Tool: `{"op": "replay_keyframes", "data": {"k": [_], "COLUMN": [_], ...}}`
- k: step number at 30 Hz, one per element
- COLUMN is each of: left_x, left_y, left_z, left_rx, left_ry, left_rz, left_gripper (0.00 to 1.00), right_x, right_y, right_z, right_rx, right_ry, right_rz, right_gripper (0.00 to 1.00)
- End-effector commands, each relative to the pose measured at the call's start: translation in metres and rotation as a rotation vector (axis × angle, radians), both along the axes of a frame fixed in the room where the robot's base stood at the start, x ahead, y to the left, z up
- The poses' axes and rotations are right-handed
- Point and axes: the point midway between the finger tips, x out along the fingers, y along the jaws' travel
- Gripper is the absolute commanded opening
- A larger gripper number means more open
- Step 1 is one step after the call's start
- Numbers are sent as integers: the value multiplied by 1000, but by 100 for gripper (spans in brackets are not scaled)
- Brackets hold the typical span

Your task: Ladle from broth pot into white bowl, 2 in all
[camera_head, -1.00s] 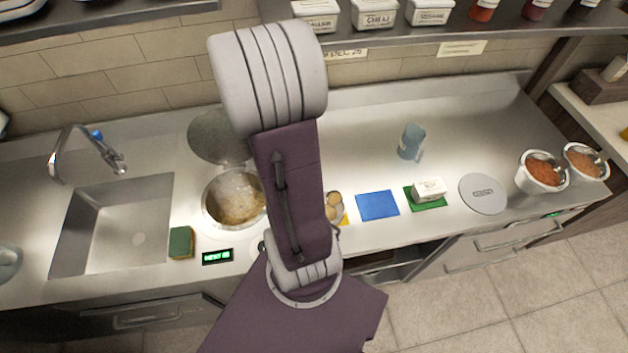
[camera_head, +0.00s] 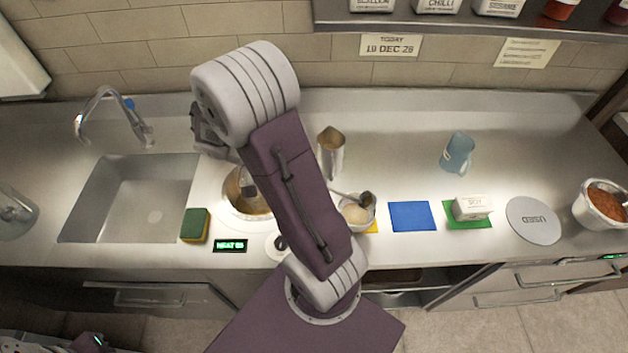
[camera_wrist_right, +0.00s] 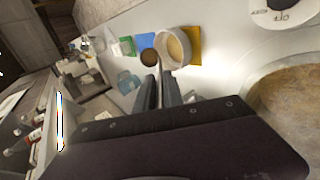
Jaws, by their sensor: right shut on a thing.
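The broth pot (camera_head: 236,203) is sunk in the counter, open and partly behind my right arm. Tan broth shows in it in the wrist view (camera_wrist_right: 290,97). The white bowl (camera_head: 345,222) sits on a yellow mat, with tan contents; it also shows in the wrist view (camera_wrist_right: 187,50). My right gripper (camera_wrist_right: 163,88) is shut on the handle of a ladle. The dark ladle head (camera_head: 367,200) is at the bowl's far right rim; whether it touches, I cannot tell. It also shows in the wrist view (camera_wrist_right: 150,56). My left gripper's fingers do not show.
A metal jug (camera_head: 331,153) stands behind the bowl. A blue mat (camera_head: 412,216), a green mat (camera_head: 482,222) with a white block (camera_head: 472,207), and a blue mug (camera_head: 457,153) are to the right. A sponge (camera_head: 194,225) and sink (camera_head: 135,200) are left.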

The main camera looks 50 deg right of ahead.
Motion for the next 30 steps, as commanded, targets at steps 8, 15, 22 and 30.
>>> {"op": "replay_keyframes", "data": {"k": [8,15,22,30], "left_x": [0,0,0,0], "left_y": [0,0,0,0], "left_z": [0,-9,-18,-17], "left_rx": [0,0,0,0], "left_ry": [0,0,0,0], "left_rz": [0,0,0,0], "left_gripper": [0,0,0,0], "right_x": [0,2,7,7], "right_y": [0,2,6,6], "right_z": [0,-10,-18,-17], "right_rx": [1,-21,-74,-78], "right_ry": [0,31,88,92], "right_rz": [-1,2,1,0], "right_gripper": [0,0,0,0]}}
